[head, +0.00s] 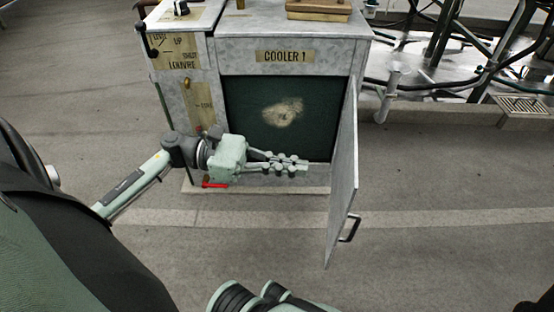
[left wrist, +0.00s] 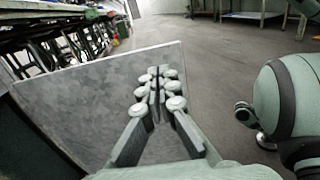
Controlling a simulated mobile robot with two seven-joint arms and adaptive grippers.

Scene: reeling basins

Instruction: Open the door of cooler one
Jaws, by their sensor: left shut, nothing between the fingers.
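Cooler one is a grey metal cabinet with a "COOLER 1" label (head: 284,56) on its front. Its door (head: 343,185) stands wide open, swung out to the right of the opening, with a dark bar handle (head: 350,228) on its outer face. The dark green interior (head: 280,115) shows a pale patch. My left gripper (head: 304,165) is shut and empty, in front of the lower part of the opening, pointing right toward the door's inner face. In the left wrist view the gripper (left wrist: 160,72) shows in front of the grey door panel (left wrist: 85,95).
A red lever (head: 214,185) sits low at the cabinet's left front. A wooden block (head: 318,10) lies on top of the cooler. Pipes and a floor grate (head: 526,104) are at the right. The floor (head: 450,180) right of the door is clear.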

